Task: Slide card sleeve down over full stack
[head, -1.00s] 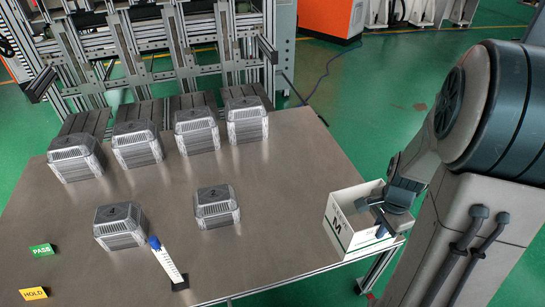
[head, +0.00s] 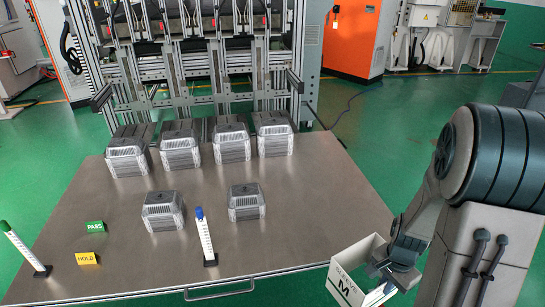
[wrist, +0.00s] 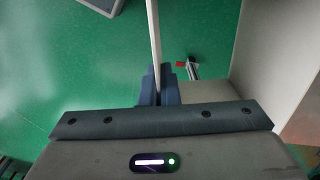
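The card sleeve (head: 347,284) is a white open box shape with green trim and the letters "SLEEVE M". It hangs upright past the table's front right edge in the head view. My gripper (head: 388,279) is at its right side. In the wrist view my gripper (wrist: 158,88) has its blue fingers shut on a thin white sleeve wall (wrist: 153,38), seen edge-on. Two silver foil tray stacks, a left one (head: 163,212) and a right one (head: 246,203), stand mid-table, apart from the sleeve. Several more stand in a back row (head: 180,152). I cannot tell which stack is full.
On the table (head: 300,215) are a blue-topped scale post (head: 206,240), a green PASS sign (head: 94,227) and a yellow HOLD sign (head: 88,258). A green-topped post (head: 25,252) stands at left. A metal frame (head: 200,70) rises behind. The table's right side is clear.

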